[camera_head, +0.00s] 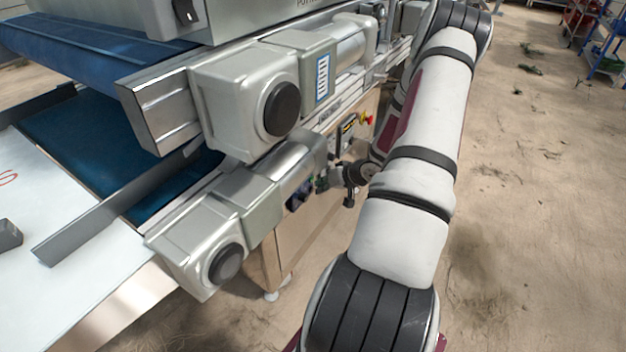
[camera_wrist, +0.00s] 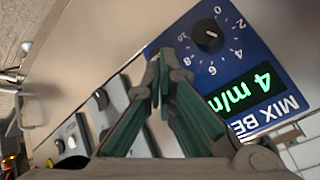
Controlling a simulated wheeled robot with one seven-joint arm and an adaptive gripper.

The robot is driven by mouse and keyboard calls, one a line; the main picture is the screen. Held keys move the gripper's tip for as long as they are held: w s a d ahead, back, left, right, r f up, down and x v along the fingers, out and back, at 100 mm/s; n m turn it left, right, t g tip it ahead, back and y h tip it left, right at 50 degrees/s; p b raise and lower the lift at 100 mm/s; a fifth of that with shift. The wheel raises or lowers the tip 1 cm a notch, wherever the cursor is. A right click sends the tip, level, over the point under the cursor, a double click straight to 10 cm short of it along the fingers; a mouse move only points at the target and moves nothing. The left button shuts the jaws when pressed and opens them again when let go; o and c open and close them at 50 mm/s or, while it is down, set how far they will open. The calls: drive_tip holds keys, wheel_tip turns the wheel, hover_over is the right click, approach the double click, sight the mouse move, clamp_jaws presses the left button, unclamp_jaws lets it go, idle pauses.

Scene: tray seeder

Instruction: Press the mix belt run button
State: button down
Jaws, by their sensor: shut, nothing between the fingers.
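The blue mix belt panel (camera_wrist: 262,55) shows upside down in the wrist view. It has a black dial (camera_wrist: 208,36) and a green display (camera_wrist: 245,88). My gripper's fingers (camera_wrist: 163,68) are shut and empty, with the tips over the panel's left edge in that picture. I cannot make out a run button; the fingers cover part of the panel and the plate beside it. In the head view my gripper (camera_head: 322,183) is small, close to the machine's side below the motor housings. Whether the tips touch anything I cannot tell.
Grey switch plates (camera_wrist: 72,142) sit left of the fingers in the wrist view. In the head view, motor housings (camera_head: 240,95) jut out at the left. A red and yellow stop knob (camera_head: 367,118) is beyond my gripper. Open floor (camera_head: 530,200) lies to the right.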

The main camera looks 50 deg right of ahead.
drive_tip(key=shift+s, duration=0.1)
drive_tip(key=s+p, duration=0.1)
drive_tip(key=s, duration=0.1)
drive_tip(key=s+p, duration=0.1)
drive_tip(key=s, duration=0.1)
drive_tip(key=s+p, duration=0.1)
drive_tip(key=shift+s+d, duration=0.25)
drive_tip(key=shift+s, duration=0.15)
drive_tip(key=shift+s, duration=0.1)
idle(0.7)
